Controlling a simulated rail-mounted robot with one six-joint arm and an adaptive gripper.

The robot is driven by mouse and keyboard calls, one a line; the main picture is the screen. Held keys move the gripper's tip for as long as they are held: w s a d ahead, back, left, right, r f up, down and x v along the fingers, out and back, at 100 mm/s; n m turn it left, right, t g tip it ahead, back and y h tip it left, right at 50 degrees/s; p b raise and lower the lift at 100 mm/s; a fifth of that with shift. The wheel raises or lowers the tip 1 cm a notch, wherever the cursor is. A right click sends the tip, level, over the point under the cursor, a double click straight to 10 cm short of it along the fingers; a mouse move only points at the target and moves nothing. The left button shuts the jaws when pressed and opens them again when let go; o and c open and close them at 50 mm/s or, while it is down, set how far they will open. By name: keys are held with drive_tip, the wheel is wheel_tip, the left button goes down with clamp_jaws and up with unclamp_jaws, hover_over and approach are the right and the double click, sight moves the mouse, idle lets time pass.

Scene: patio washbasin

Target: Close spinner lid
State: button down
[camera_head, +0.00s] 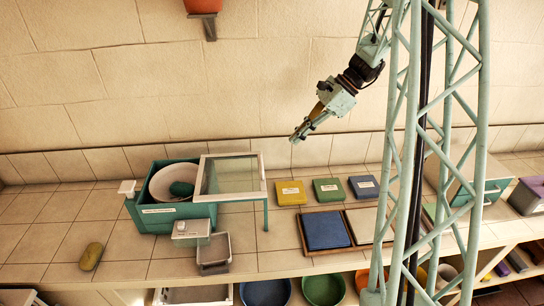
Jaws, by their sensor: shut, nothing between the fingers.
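The spinner looks to be the teal box (150,217) on the left part of the tiled counter, with a small label on its front. A pale round bowl (160,187) with a dark green thing (181,189) in it sits inside. The lid looks to be the white-framed clear panel (230,178), at the box's right side; the bowl is uncovered. A teal leg stands under the panel's right end. My gripper (294,140) is shut and empty, in the air right of and above the panel in the picture, apart from it, pointing down-left.
A small white piece (192,228) and a grey tray (214,254) are in front of the box. Yellow (291,192), green (328,189) and blue (364,187) blocks lie to the right, behind a blue panel (326,230). A yellow-green oval thing (91,256) lies front left.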

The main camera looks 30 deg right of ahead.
drive_tip(key=shift+d+f, duration=0.25)
drive_tip(key=shift+d, duration=0.15)
drive_tip(key=shift+w+a+f, duration=0.1)
drive_tip(key=shift+a, duration=0.05)
drive_tip(key=w+a+r+p+x, duration=0.1)
drive_tip(key=p+x, duration=0.1)
drive_tip(key=x, duration=1)
drive_tip(key=shift+a, duration=0.6)
drive_tip(key=shift+w, duration=0.1)
drive_tip(key=shift+w+a, duration=0.1)
